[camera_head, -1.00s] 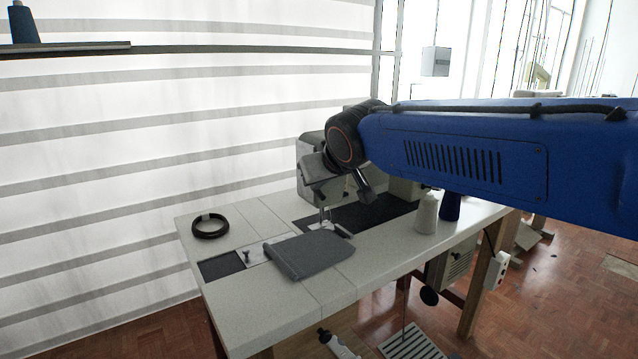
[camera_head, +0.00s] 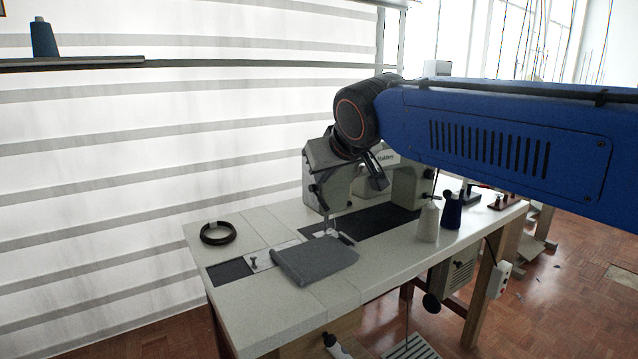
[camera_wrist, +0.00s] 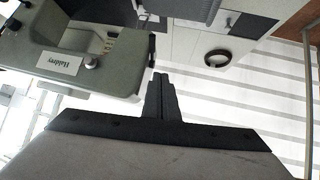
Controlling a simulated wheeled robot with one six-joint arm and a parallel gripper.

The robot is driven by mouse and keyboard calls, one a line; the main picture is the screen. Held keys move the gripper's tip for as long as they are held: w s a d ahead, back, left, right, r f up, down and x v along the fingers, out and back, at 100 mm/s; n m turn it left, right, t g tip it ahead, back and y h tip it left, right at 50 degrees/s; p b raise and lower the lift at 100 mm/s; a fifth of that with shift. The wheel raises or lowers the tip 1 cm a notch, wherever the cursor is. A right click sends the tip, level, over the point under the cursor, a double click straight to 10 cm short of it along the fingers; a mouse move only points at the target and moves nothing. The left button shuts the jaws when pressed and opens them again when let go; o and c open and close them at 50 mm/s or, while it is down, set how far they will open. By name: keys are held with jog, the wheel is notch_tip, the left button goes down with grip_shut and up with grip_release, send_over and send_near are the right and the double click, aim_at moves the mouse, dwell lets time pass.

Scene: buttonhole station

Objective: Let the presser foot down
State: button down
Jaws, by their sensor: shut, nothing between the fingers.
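The sewing machine (camera_head: 320,181) stands on the table, its grey-green head partly hidden by my arm. It also fills the upper left of the wrist view (camera_wrist: 108,75), with a name plate and a round knob. The presser foot (camera_head: 329,232) is small under the head, beside the grey cloth (camera_head: 314,260); whether it is up or down I cannot tell. I cannot make out its lever. My gripper (camera_head: 382,182) is shut and empty in front of the machine's arm. In the wrist view its fingers (camera_wrist: 159,76) are together, just right of the machine head in the picture.
A dark ring (camera_head: 218,233) lies on the table's left end (camera_head: 222,310). A shelf (camera_head: 90,63) with a blue cone runs along the left wall.

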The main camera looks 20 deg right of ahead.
jog(key=shift+v, duration=2.55)
jog(key=shift+s+f, duration=0.15)
